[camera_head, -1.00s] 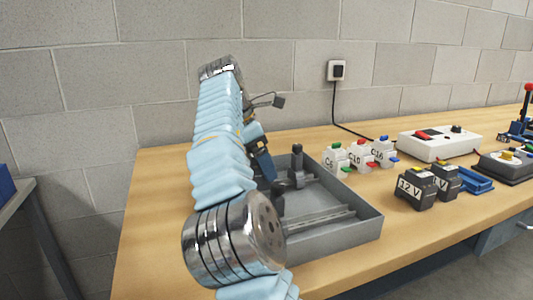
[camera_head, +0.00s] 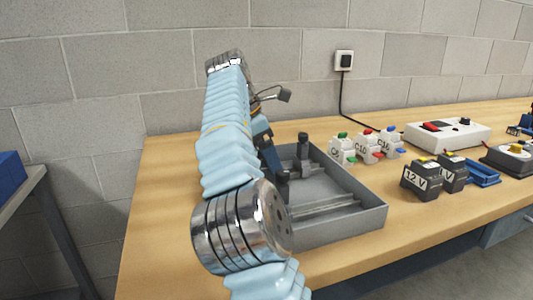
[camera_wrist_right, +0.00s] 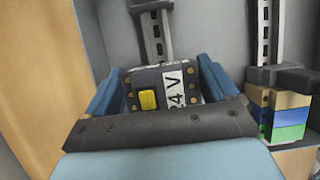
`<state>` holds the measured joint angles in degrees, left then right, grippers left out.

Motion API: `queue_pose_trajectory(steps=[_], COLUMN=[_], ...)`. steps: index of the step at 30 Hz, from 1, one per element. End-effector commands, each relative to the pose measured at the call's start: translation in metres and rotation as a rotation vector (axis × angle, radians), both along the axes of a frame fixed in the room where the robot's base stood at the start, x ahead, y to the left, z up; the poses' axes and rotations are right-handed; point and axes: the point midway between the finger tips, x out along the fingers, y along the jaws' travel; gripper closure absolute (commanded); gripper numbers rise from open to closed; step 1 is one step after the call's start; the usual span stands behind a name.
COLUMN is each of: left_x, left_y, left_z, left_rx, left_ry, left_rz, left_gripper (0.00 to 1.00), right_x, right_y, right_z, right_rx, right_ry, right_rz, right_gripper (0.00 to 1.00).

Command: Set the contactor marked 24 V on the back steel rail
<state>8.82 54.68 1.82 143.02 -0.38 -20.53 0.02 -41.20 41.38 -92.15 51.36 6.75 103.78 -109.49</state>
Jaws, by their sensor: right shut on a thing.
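My right gripper (camera_head: 270,158) is over the left part of a grey tray (camera_head: 365,222) in the head view. In the right wrist view its two blue fingers (camera_wrist_right: 161,88) are shut on a dark contactor (camera_wrist_right: 147,82) with a yellow button and a white label reading "4 V", its first character partly hidden. A slotted steel rail (camera_wrist_right: 153,35) runs away just beyond the contactor. A second rail (camera_wrist_right: 266,35) lies to its right. Whether the contactor touches a rail is hidden. My left gripper is not in view.
A dark upright piece (camera_head: 303,150) stands in the tray. White breakers (camera_head: 342,149), a contactor marked 12 V (camera_head: 421,180) and another dark one (camera_head: 453,172) stand right of the tray. A white box (camera_head: 447,134) is farther back. Bench left of my arm is clear.

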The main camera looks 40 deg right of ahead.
Motion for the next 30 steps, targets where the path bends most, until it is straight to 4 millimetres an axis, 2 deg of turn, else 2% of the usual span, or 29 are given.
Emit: queue_pose_trajectory(steps=[14,15,17,25,30], left_x=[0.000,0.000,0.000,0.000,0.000], left_y=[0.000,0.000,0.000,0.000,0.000], left_z=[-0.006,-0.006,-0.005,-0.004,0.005], left_rx=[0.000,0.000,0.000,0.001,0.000], left_ry=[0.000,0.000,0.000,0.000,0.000], left_rz=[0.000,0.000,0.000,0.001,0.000], left_gripper=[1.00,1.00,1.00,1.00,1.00], right_x=[0.000,0.000,0.000,-0.001,-0.011], right_y=[0.000,0.000,0.000,0.001,0.005], right_z=[-0.007,-0.007,-0.007,-0.004,0.021], right_rx=[0.000,-0.001,0.000,0.000,0.002], right_ry=[-0.001,-0.001,-0.001,0.000,-0.005], right_rz=[0.000,0.000,0.000,0.000,-0.002], right_gripper=[0.57,0.10,0.01,0.00,0.00])
